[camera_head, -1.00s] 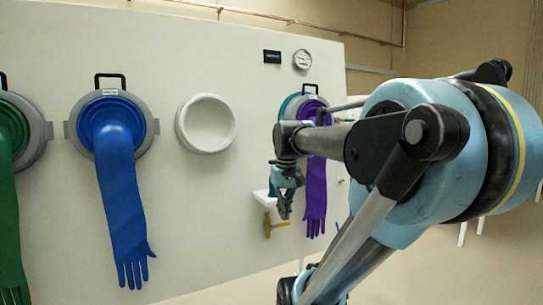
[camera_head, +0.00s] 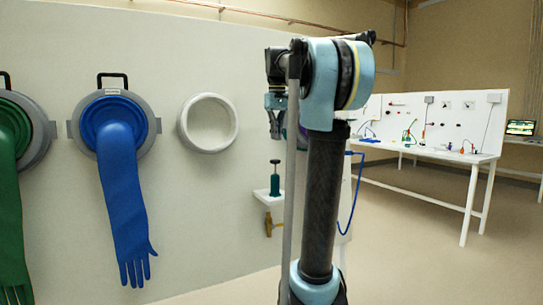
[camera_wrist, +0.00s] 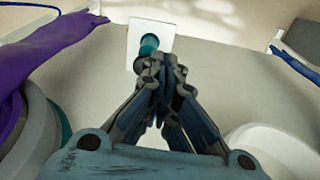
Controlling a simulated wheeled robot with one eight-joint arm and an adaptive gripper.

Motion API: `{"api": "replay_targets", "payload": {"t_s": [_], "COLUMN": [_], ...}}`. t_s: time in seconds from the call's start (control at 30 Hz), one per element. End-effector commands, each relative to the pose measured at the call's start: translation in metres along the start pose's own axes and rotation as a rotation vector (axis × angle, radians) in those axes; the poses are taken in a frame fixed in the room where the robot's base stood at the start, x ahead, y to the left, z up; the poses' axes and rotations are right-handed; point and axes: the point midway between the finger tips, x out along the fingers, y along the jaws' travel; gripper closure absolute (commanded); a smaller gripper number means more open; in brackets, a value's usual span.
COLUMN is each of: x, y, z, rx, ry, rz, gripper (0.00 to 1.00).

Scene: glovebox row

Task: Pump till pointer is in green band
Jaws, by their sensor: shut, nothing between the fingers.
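The hand pump (camera_head: 275,183), a teal cylinder with a dark T-handle on top, stands upright on a small white shelf (camera_head: 262,196) on the wall panel. In the wrist view the teal pump (camera_wrist: 148,44) shows just beyond my fingertips, on the white shelf (camera_wrist: 160,30). My gripper (camera_wrist: 165,66) is shut and empty, with the tips partly covering the pump. In the head view my gripper (camera_head: 274,102) is above the pump handle and apart from it. The gauge with the pointer and green band is not visible now; my arm covers that part of the panel.
A brass-coloured valve (camera_head: 268,225) sits under the shelf. Blue (camera_head: 122,190) and green (camera_head: 14,210) gloves hang at left, beside an empty white port ring (camera_head: 207,123). A purple glove (camera_wrist: 45,50) hangs near the pump. A white bench (camera_head: 430,150) stands at right beyond open floor.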

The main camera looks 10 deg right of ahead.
Motion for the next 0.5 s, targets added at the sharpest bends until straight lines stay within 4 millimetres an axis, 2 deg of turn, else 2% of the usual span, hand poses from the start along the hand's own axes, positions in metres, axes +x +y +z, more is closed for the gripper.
{"api": "replay_targets", "payload": {"t_s": [0.03,0.2,0.5], "x": [-0.009,-0.032,-0.051], "y": [0.003,0.012,0.020], "z": [-0.011,-0.038,-0.062], "rx": [-0.007,-0.030,-0.054], "ry": [-0.004,-0.021,-0.036], "rz": [-0.001,-0.007,-0.012], "gripper": [1.00,1.00,1.00]}}
